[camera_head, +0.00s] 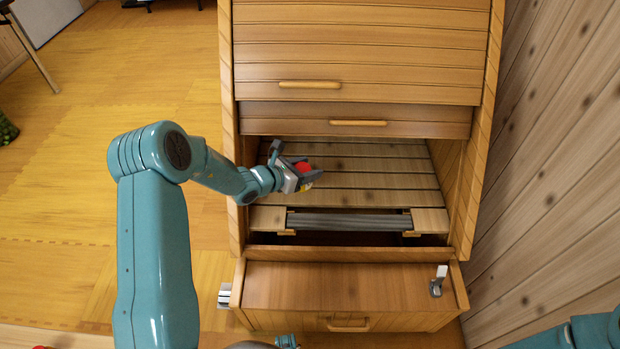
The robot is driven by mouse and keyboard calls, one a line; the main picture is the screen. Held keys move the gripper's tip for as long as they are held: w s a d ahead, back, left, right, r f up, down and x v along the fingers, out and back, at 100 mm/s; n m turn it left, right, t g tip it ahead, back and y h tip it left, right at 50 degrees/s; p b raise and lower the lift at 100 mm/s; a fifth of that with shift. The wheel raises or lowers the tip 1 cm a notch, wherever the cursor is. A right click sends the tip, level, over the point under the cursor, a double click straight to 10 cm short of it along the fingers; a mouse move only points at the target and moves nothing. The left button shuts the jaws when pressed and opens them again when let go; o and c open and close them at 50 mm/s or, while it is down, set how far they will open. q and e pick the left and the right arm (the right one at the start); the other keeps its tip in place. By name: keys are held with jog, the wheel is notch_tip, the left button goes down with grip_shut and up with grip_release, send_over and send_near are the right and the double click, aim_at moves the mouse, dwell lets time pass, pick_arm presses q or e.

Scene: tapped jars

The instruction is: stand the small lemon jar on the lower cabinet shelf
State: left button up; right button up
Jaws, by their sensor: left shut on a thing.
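My left gripper (307,177) reaches into the cabinet opening from the left and is shut on a small jar (303,167). Only a red top and a bit of yellow show; the jaws hide most of it, so I take it for the lemon jar. The slatted cabinet shelf (385,180) lies below and behind it, and most of it is bare. I cannot tell whether the jar touches the shelf. Part of my right arm shows at the bottom right corner; its gripper is out of view.
The cabinet's slatted upper front (360,55) hangs above the opening, with a handled panel (420,120) below it. A dark grey bar (350,222) lies along the shelf's front. A wooden drawer front (340,290) juts out below. A plank wall (555,170) stands close on the right.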

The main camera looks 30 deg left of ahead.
pick_arm(q)
jog(key=w+a+f+n+y+b, duration=0.1)
jog(key=w+f+b, duration=0.1)
jog(key=w+b, duration=0.1)
jog(key=w+a+f+n+y+b, duration=0.1)
jog(key=w+f+n+y+b, duration=0.1)
jog(key=w+f+b, duration=0.1)
jog(key=w+a+f+n+t+y+b, duration=0.1)
jog(key=w+a+f+y+b, duration=0.1)
jog(key=w+f+b, duration=0.1)
jog(key=shift+w+a+b, duration=0.1)
jog(key=shift+w+b, duration=0.15)
jog(key=shift+b, duration=0.65)
jog(key=shift+w+a+n+y, duration=0.1)
jog(key=shift+w+n+y, duration=0.2)
jog(key=shift+w+n, duration=0.1)
pick_arm(e)
notch_tip(320, 180, down, 14)
jog(key=shift+w+d, duration=0.15)
pick_arm(q)
jog(key=shift+s+r, duration=0.1)
pick_arm(e)
jog(key=shift+f, duration=0.15)
